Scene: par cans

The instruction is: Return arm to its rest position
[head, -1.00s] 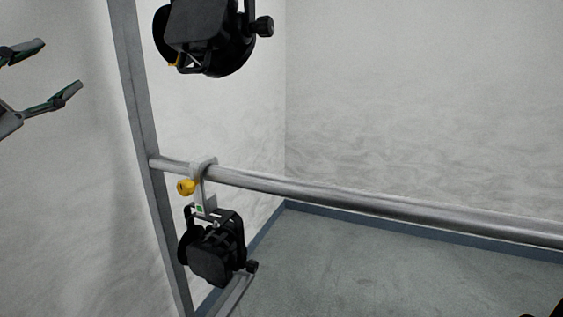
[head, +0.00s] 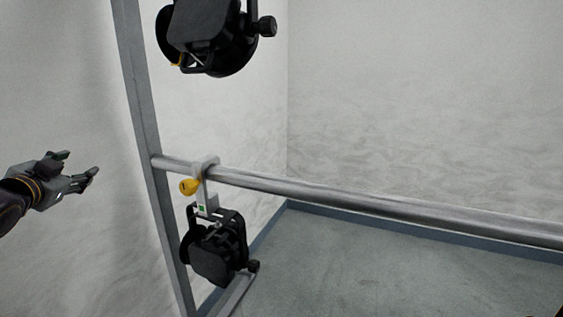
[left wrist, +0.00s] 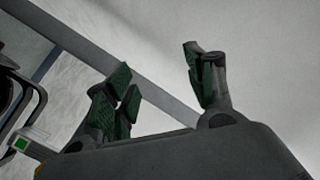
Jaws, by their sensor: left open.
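My left gripper (head: 82,168) is at the left of the head view, to the left of the upright post and clear of everything. It is open and empty. Its fingers (left wrist: 165,85) stand apart in the left wrist view, with nothing between them. My right gripper is not in view.
A black par can (head: 214,252) hangs by a clamp (head: 205,170) with a yellow knob (head: 189,187) from a horizontal metal pipe (head: 380,206). Another par can (head: 208,35) is above. A grey upright post (head: 141,120) stands beside them. The floor (head: 370,265) beyond is bare.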

